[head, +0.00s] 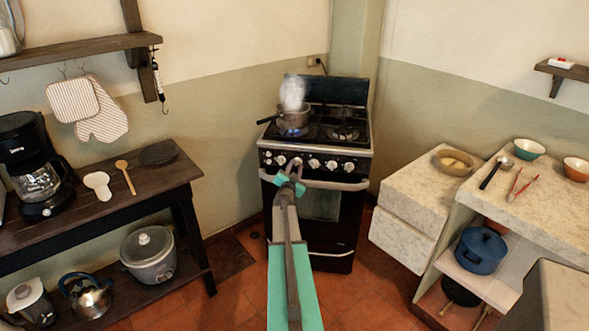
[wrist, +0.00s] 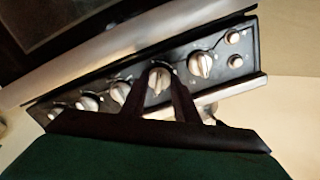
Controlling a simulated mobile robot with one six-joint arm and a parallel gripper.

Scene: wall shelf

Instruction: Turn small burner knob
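The black stove (head: 318,212) stands in the back corner with a row of pale round knobs on its front panel (head: 322,153). My gripper (head: 289,165) is at the left half of this row. In the wrist view, a knob (wrist: 160,78) lies between the two dark fingertips of my gripper (wrist: 162,82). The fingers are apart; whether they touch the knob I cannot tell. Another knob (wrist: 201,64) is just right of them, and several more are to the left. Which knob is marked for the small burner is not readable.
A steaming pot (head: 293,115) sits on the stove over a blue flame (head: 291,132). The oven handle (head: 315,183) runs below the knobs. A dark wooden table (head: 150,185) is at left, and pale counters (head: 425,190) are at right. Floor is free before the stove.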

